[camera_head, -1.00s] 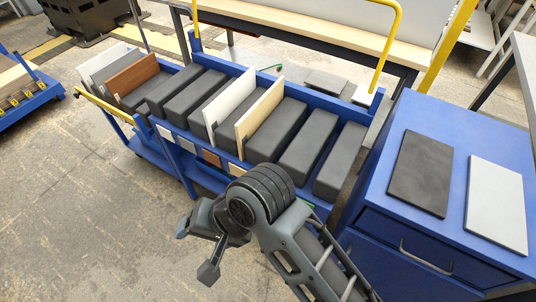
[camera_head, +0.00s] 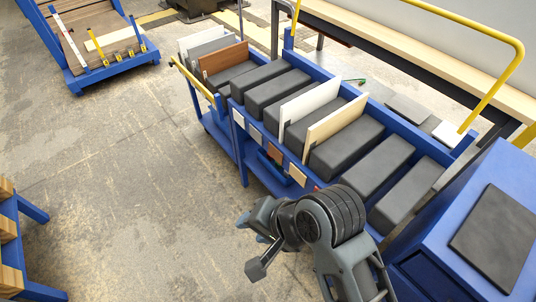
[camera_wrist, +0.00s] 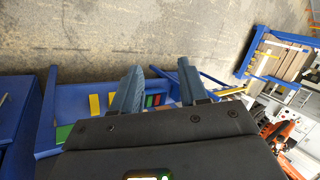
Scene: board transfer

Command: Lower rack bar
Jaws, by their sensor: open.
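A blue rack cart (camera_head: 395,112) holds dark padded blocks with boards standing between them. A yellow bar (camera_head: 192,84) runs along its left end, beside white, grey and brown boards. A taller yellow bar (camera_head: 478,24) arches over the right side. I cannot tell which of these is the rack bar. My gripper (camera_head: 251,246) is in front of the cart over bare floor, apart from both bars. In the wrist view its two fingers (camera_wrist: 160,66) are spread with nothing between them.
A low blue cart (camera_head: 105,70) with coloured posts stands at the far left; it seems to show in the wrist view too. A blue cabinet (camera_head: 420,268) with a dark board (camera_head: 497,238) is at right. Wooden pieces (camera_head: 8,240) lie lower left. The floor between is clear.

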